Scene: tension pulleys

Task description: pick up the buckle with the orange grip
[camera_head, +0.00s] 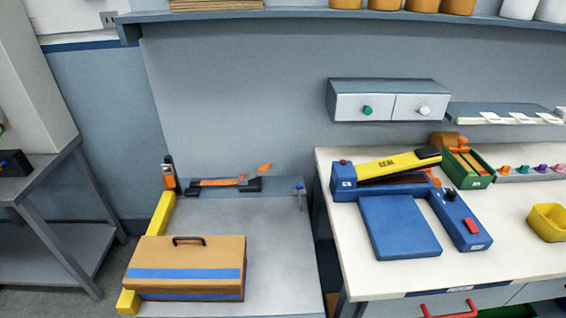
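A small upright dark buckle-like piece with an orange part (169,177) stands at the back left corner of the grey bench, at the far end of a yellow bar. To its right, an orange strap (215,182) lies along the back of the bench. At the strap's right end is a dark piece (250,184) with an orange tip (265,168) angled up. I cannot tell for certain which of these dark pieces is the buckle with the orange grip. Neither of my grippers is in view.
A brown case (190,252) with a blue band sits on the grey bench (275,240), beside the yellow bar (161,218). A white table (505,235) on the right holds a blue and yellow device (400,225), a green box and a yellow bin (547,222). Drawers (388,106) hang above.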

